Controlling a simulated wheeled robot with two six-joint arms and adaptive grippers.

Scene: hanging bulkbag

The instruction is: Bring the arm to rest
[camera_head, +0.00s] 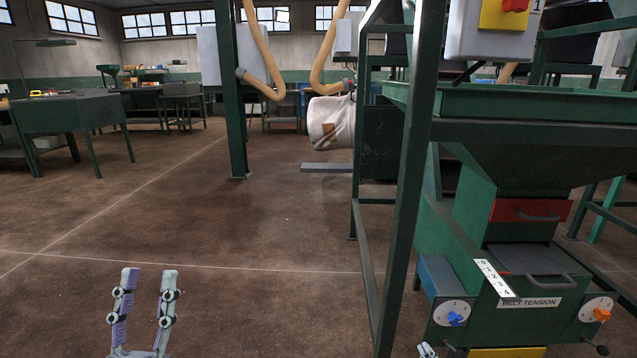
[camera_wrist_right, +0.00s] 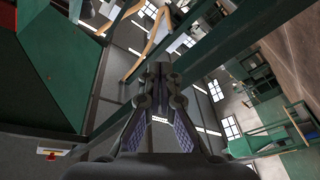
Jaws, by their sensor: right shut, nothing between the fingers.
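My left gripper (camera_head: 147,285) stands upright at the lower left of the head view. Its two fingers are apart with nothing between them, and bare floor lies behind it. My right gripper (camera_wrist_right: 161,75) shows in the right wrist view, with its fingers close together at the tips and nothing held. In the head view only a small pale tip of it shows at the bottom edge, in front of the machine (camera_head: 470,335). The rest of the right arm is out of sight.
The green machine has a belt tension panel (camera_head: 530,303), a blue knob (camera_head: 454,318) and an orange knob (camera_head: 601,314). A green post (camera_head: 408,170) rises beside it. A white bag (camera_head: 331,123) is farther back. Open floor (camera_head: 210,230) lies at left and centre.

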